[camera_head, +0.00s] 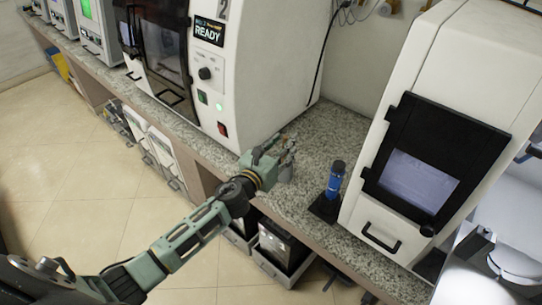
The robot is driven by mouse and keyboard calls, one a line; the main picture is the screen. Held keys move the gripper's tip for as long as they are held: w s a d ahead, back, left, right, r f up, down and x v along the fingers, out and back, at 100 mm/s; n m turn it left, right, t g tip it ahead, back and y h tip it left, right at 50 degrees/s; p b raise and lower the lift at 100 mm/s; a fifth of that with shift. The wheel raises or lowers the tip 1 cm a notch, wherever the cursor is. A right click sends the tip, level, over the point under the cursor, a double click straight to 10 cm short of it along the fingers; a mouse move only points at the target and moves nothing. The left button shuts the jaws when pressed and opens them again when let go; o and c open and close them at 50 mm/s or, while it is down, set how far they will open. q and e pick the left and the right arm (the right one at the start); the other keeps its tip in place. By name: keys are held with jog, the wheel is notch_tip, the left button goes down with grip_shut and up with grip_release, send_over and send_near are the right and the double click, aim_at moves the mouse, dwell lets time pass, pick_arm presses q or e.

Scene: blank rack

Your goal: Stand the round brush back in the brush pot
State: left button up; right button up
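My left gripper (287,150) is over the speckled counter between the two white machines. It is small in the picture, and I cannot tell if its fingers are open or shut, or if they hold anything. A grey shape (286,173) shows just below the fingers; I cannot tell if it is part of the gripper or a separate thing. A blue cylinder with a dark top (335,181) stands upright on a black base, to the right of the gripper and apart from it. I cannot make out the round brush or the brush pot for certain. My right gripper does not show.
A white machine with a lit READY display (208,31) stands left of the gripper. Another white machine with a black-framed window (433,160) stands close right of the blue cylinder. The speckled counter (335,130) is bare behind the gripper. Bins (280,245) sit below the counter.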

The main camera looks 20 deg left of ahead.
pick_arm(q)
jog(key=s+a, duration=0.1)
jog(key=s, duration=0.8)
jog(key=shift+s+a+r, duration=0.3)
jog(key=shift+a, duration=0.05)
